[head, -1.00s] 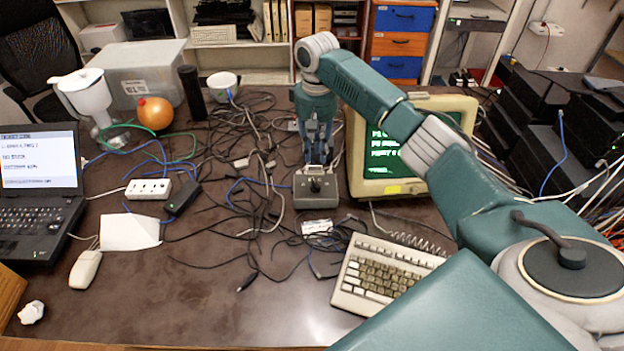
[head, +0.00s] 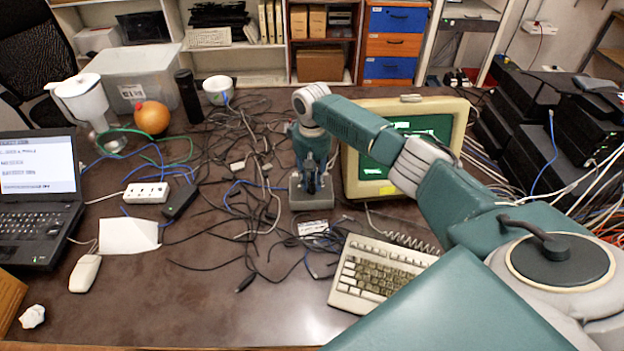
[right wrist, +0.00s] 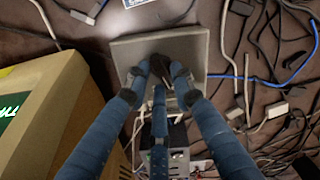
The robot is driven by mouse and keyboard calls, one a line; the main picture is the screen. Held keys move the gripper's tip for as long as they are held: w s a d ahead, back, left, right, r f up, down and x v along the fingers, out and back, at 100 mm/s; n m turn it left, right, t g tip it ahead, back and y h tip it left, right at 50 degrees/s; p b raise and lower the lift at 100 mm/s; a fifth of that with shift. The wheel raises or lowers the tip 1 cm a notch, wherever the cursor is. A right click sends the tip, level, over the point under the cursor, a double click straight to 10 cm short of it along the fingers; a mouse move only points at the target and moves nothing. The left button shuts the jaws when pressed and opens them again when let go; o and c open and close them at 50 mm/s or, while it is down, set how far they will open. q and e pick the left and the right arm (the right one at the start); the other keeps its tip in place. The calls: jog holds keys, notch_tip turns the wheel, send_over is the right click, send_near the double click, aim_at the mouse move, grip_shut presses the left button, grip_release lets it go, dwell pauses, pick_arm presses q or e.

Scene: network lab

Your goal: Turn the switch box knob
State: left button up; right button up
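The grey switch box (head: 311,202) sits on the brown desk, left of the monitor. My right gripper (head: 311,186) points down over its top and hides the knob in the head view. In the right wrist view, the box's plate (right wrist: 197,52) lies below the gripper (right wrist: 160,72). The fingertips are drawn close together around the small dark knob (right wrist: 161,63), which is mostly covered by them. My left gripper is in neither view.
A beige monitor (head: 452,115) stands close right of the box, beside my right arm. A keyboard (head: 375,275) lies in front of it. Loose cables (head: 250,200) spread left of the box. A laptop (head: 38,190) is at far left.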

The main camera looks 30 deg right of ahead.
grip_shut()
jog(key=shift+r+m+p, duration=0.15)
jog(key=shift+m+p, duration=0.25)
jog(key=shift+p, duration=0.25)
jog(key=m+p, duration=0.2)
jog(key=p, duration=0.1)
jog(key=shift+r+m, duration=0.1)
jog(key=shift+m, duration=0.2)
jog(key=m+p, duration=0.2)
jog(key=shift+s+m+p, duration=0.1)
jog(key=shift+m+p, duration=0.25)
jog(key=shift+m, duration=0.05)
jog(key=shift+f+m+p, duration=0.2)
jog(key=shift+m+p, duration=0.2)
jog(key=shift+m, duration=0.2)
jog(key=shift+d, duration=0.1)
